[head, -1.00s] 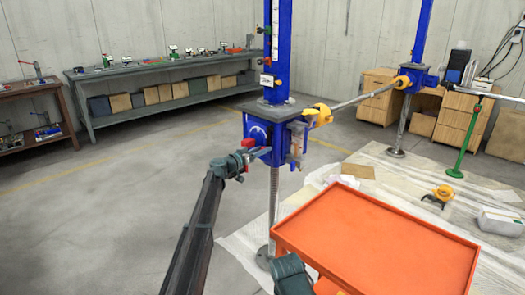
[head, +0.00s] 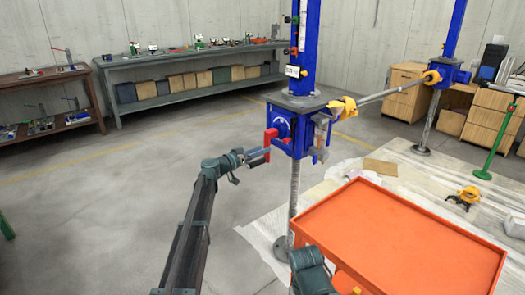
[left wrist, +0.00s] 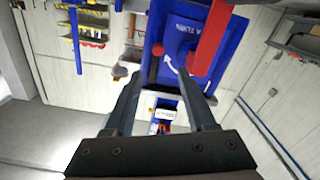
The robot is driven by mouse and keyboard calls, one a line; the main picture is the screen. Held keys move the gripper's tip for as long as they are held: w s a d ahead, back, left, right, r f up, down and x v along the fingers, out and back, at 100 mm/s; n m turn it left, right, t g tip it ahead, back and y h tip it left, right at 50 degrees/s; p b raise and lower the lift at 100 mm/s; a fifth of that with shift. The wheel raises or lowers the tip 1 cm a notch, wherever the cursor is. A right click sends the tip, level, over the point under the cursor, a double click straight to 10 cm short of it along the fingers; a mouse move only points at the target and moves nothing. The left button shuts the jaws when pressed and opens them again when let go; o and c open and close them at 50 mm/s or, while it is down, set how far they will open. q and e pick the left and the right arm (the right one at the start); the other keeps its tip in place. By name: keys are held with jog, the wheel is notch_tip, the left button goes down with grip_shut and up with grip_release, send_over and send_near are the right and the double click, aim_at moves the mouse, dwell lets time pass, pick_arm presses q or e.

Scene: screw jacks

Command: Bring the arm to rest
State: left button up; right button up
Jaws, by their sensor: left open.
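My left gripper (head: 262,155) is open and empty in the head view, at the left side of the blue screw jack housing (head: 299,122). Its tips are close to the red crank handle (head: 270,140); the head view does not show clearly whether they touch. In the left wrist view the two fingers (left wrist: 163,92) are spread with nothing between them. The blue housing (left wrist: 182,45), with a white curved arrow, lies beyond them, and the red handle (left wrist: 210,38) crosses at upper right. My right gripper is not in view.
An orange tray cart (head: 400,238) stands at front right, near the jack's threaded post (head: 293,195). A second blue jack (head: 444,72) stands behind, joined by a shaft (head: 385,93). Benches (head: 190,62) line the back wall. The floor at left (head: 100,200) is clear.

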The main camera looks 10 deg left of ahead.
pick_arm(q)
jog(key=shift+d, duration=0.1)
